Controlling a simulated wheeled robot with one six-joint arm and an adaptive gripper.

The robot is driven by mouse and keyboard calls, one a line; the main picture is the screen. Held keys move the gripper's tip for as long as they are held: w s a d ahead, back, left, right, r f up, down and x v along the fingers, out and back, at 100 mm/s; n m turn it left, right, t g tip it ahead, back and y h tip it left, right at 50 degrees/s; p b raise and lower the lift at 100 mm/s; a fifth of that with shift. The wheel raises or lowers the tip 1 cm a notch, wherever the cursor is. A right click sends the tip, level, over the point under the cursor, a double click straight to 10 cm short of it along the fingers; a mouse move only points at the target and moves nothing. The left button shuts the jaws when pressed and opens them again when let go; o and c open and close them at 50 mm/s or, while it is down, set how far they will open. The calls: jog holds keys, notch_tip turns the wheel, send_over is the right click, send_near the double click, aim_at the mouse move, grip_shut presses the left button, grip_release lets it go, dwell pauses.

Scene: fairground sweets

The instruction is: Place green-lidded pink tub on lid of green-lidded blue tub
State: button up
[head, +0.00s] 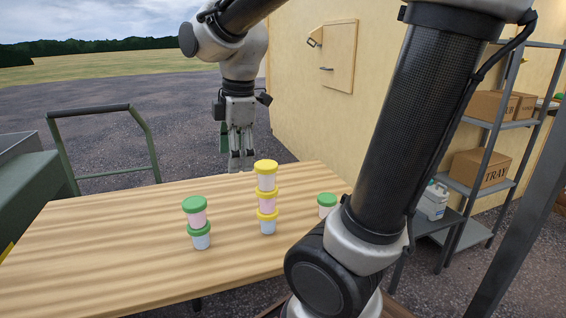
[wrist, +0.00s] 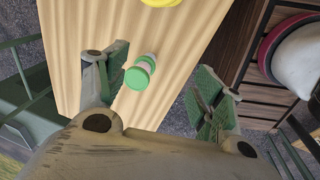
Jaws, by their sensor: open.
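A green-lidded pink tub (head: 197,219) stands upright on the lid of a green-lidded blue tub (head: 201,242) on the left of the table. In the head view the lids and bodies line up as one stack. My gripper (head: 241,168) hangs beyond the stack, up and to its right, open, empty and apart from it. In the wrist view the open fingers (wrist: 160,95) are spread wide, and green-lidded tubs (wrist: 138,77) show beyond them, one lid nearer and one farther. I cannot tell for sure which tubs these are.
A stack of yellow-lidded tubs (head: 267,183) stands in mid-table. Another green-lidded tub (head: 327,200) stands to its right, partly hidden by my arm. The wooden table (head: 110,250) is bare at the left and front. A shelf with cardboard boxes (head: 478,172) is at the right.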

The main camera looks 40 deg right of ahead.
jog(key=s+d+m+t, duration=0.2)
jog(key=s+d+m, duration=0.4)
jog(key=s+m, duration=0.5)
jog(key=m, duration=0.4)
jog(key=shift+s+r, duration=0.15)
jog(key=shift+s, duration=0.05)
